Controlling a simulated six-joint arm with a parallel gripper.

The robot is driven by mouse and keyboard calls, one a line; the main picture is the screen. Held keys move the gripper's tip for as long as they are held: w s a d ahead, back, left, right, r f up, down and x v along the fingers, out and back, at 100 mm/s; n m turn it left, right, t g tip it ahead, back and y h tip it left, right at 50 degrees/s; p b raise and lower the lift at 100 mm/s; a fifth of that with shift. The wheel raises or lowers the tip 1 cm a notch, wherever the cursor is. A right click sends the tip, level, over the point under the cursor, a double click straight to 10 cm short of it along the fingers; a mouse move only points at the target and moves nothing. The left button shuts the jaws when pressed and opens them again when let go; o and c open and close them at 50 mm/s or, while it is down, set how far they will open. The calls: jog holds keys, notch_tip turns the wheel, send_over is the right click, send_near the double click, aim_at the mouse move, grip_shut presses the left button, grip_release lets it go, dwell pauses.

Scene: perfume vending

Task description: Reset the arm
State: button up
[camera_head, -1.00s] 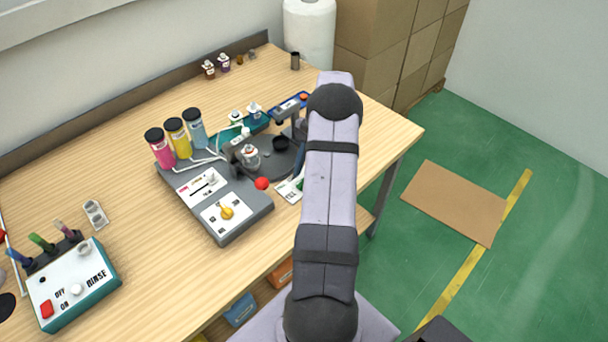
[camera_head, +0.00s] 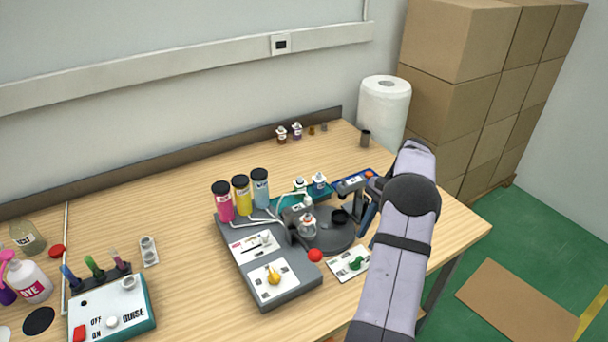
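My arm (camera_head: 400,260) rises from the lower right and bends at a dark joint beside the vending machine. My gripper (camera_head: 366,212) shows only as a dark part left of that joint, next to the machine's round dark platform (camera_head: 335,238). Most of it is hidden behind the arm, and I cannot see its fingertips clearly or whether it holds anything. The grey machine (camera_head: 290,293) has a yellow knob (camera_head: 273,277) and a red ball (camera_head: 315,255). A small bottle (camera_head: 308,224) stands at the platform's left.
Pink (camera_head: 223,203), yellow (camera_head: 242,197) and blue (camera_head: 261,190) cylinders stand behind the machine. Small bottles (camera_head: 282,134) and a paper roll (camera_head: 384,108) are at the back. Cardboard boxes (camera_head: 455,52) stand at right. The wood between rinse box and machine is clear.

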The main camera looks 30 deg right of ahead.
jog(key=a+r+n+h+b, duration=0.1)
jog(key=a+n, duration=0.2)
jog(key=a, duration=0.2)
jog(key=a+r+n+h+b, duration=0.1)
jog(key=a+r+n, duration=0.1)
jog(key=a+n, duration=0.2)
jog(key=a+r+n+h+b, duration=0.1)
jog(key=a+n, duration=0.3)
jog(key=a, duration=0.4)
jog(key=shift+w+r+g+h, duration=0.3)
jog(key=shift+r+h, duration=0.15)
jog(key=shift+h, duration=0.05)
jog(key=s+a+f+n+p, duration=0.3)
jog(key=s+a+n, duration=0.3)
jog(key=s+a, duration=0.7)
jog(key=a, duration=0.3)
jog(key=shift+f+n, duration=0.3)
jog(key=shift+n, duration=0.1)
jog(key=shift+s, duration=0.1)
jog(key=shift+r, duration=0.1)
